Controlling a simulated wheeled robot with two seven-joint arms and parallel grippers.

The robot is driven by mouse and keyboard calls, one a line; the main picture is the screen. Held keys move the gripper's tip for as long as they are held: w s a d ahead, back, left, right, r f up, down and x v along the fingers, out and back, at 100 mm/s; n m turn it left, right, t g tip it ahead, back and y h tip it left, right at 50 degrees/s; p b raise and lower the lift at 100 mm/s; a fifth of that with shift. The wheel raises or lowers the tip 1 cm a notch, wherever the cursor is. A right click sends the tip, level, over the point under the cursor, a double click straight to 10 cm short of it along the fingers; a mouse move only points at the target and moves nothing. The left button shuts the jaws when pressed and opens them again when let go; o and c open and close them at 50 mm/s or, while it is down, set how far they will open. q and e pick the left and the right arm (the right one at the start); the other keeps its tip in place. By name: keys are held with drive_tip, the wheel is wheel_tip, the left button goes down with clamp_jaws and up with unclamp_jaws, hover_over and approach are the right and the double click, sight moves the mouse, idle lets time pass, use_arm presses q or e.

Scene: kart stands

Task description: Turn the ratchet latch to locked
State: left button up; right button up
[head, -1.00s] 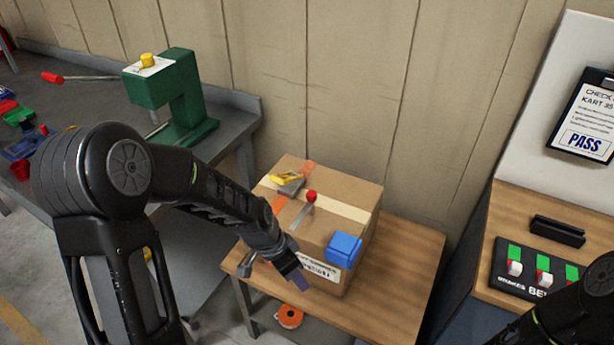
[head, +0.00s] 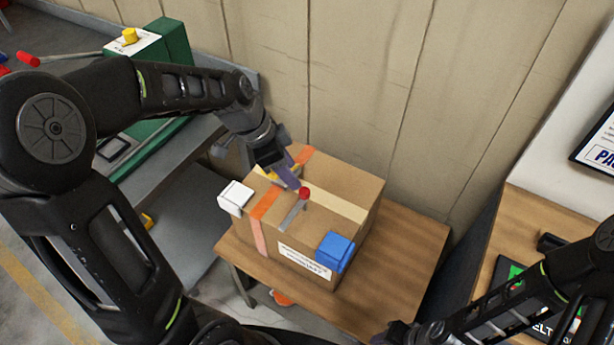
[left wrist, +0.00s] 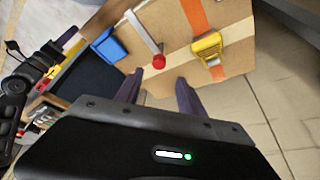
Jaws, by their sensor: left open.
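A cardboard box (head: 350,190) stands on a wooden table. On its top are a grey lever (head: 291,215) with a red ball knob (head: 304,193) and an orange strap (head: 265,203) with a yellow ratchet buckle. The buckle is partly hidden behind my gripper in the head view and shows clearly in the left wrist view (left wrist: 208,47). My left gripper (head: 288,172) is open and empty above the box top, close to the knob. In the left wrist view the knob (left wrist: 159,62) lies just beyond the gap between the fingers. My right gripper (head: 402,333) is low at the bottom; its jaws are unclear.
A blue block (head: 335,250) sits at the box's front right edge and a white block (head: 235,197) at its left edge. A green press (head: 170,45) stands on the grey bench at left. A wooden counter (head: 545,215) is at right. The table right of the box is clear.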

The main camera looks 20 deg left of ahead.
sight(304, 191)
use_arm(q)
drive_tip(key=b+x, duration=0.4)
drive_tip(key=x, duration=0.3)
drive_tip(key=shift+d+f, duration=0.15)
drive_tip(key=shift+f, duration=0.2)
clamp_jaws()
idle(0.5)
idle(0.9)
